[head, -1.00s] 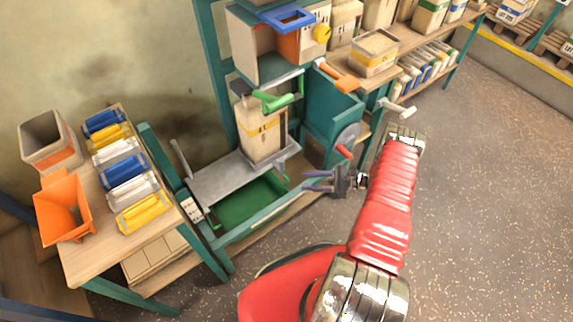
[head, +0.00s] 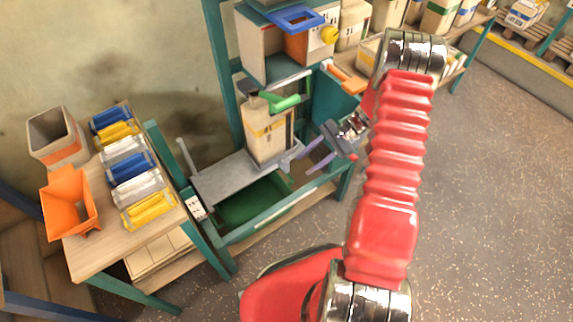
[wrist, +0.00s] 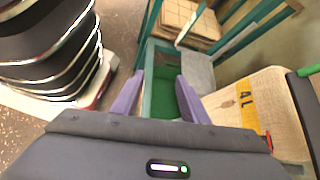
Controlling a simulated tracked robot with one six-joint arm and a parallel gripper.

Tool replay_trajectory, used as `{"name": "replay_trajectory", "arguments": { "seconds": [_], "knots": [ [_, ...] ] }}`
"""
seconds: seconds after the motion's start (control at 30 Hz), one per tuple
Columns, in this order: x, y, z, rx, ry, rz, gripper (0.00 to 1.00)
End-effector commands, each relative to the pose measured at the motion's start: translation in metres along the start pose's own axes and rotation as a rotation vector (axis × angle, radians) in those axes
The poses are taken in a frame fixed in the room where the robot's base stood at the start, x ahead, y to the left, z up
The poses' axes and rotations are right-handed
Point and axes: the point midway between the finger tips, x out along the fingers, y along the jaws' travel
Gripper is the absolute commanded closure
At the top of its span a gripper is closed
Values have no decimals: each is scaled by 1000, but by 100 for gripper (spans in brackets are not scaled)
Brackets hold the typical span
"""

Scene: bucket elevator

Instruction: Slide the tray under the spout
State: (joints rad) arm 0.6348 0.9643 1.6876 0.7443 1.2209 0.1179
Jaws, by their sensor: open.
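A flat grey tray-like plate (head: 225,180) lies on the teal frame in the head view, with a thin upright bar at its left end. A beige sack or box with a yellow band (head: 267,138) stands on its right part. The plate also shows in the wrist view (wrist: 196,70). A green bed (head: 250,200) lies in the frame below it; I cannot tell which of the two is the tray. The spout is not clearly distinguishable. My gripper (head: 308,158) is open and empty, just right of the plate. In the wrist view its fingers (wrist: 159,76) point toward the green bed.
A green handle (head: 284,102) is above the sack, and an orange handle (head: 345,78) sticks out further right. A wooden table (head: 110,235) at left holds an orange funnel (head: 72,200), a grey bin (head: 50,135) and several coloured packets. Open floor lies at right.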

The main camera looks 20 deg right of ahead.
Motion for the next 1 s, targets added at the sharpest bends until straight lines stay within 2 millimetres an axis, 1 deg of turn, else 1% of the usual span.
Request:
{"name": "replay_trajectory", "arguments": {
  "seconds": [0.03, 0.1, 0.47, 1.0],
  "knots": [
    [-6, -4, 12, -30, 20, 18, 60],
    [-13, -7, 26, -67, 45, 45, 60],
    [-42, -12, 98, -260, 178, 176, 60],
    [-73, -1, 192, -537, 370, 335, 60]
  ]
}}
